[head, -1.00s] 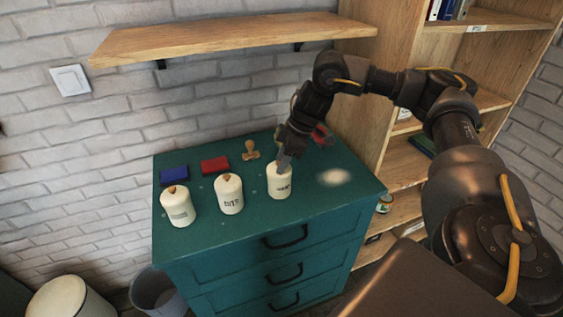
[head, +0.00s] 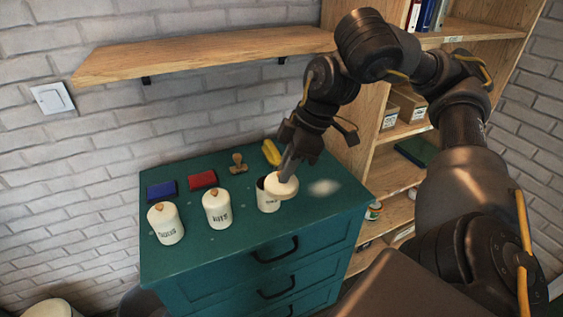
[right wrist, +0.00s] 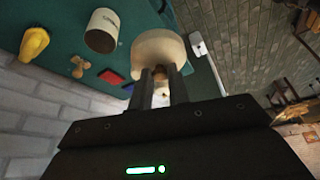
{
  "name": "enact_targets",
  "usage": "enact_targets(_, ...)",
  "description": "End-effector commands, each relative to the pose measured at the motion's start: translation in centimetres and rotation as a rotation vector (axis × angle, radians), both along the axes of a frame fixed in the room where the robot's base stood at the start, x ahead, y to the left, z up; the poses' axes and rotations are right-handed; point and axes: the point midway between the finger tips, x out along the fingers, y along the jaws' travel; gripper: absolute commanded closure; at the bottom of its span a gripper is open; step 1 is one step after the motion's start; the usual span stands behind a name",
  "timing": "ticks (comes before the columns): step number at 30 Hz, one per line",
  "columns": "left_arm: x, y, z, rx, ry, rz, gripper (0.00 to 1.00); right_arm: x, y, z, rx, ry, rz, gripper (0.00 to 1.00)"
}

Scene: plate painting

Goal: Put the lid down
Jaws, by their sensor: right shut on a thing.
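My right gripper (head: 287,168) is shut on a round cream lid (head: 281,186). In the head view the lid overlaps the right side of an open white canister (head: 268,201), whose dark mouth shows. In the right wrist view the gripper (right wrist: 160,78) holds the lid (right wrist: 158,48) by its knob, and the lid is apart from the canister (right wrist: 102,32). The canister stands upright on the teal cabinet (head: 240,249). My left gripper is not in view.
Two lidded white canisters (head: 165,225) (head: 217,210) stand to the left. Behind are a blue pad (head: 161,190), a red pad (head: 203,179), a wooden stamp (head: 238,163) and a yellow object (head: 271,152). A pale patch (head: 324,187) marks clear cabinet top at right. A wooden shelf (head: 205,50) hangs above.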

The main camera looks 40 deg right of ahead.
Motion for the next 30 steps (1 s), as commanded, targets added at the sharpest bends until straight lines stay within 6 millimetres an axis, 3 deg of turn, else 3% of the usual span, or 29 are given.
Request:
enact_targets(5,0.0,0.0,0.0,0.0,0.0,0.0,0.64,0.0,0.4,-0.2,-0.001,0.002,0.004,1.0)
enact_targets(8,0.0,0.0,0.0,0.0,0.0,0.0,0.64,1.2,1.9,-1.7,-0.005,0.009,0.022,1.0)
enact_targets(15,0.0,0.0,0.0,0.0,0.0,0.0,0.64,5.0,8.1,-9.3,-0.003,0.012,0.065,1.0)
enact_targets(21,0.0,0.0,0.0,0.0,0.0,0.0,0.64,6.0,11.1,-13.6,0.001,0.004,0.065,1.0)
enact_targets(30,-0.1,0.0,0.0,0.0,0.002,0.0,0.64,6.2,11.5,-14.2,0.0,-0.001,0.061,1.0)
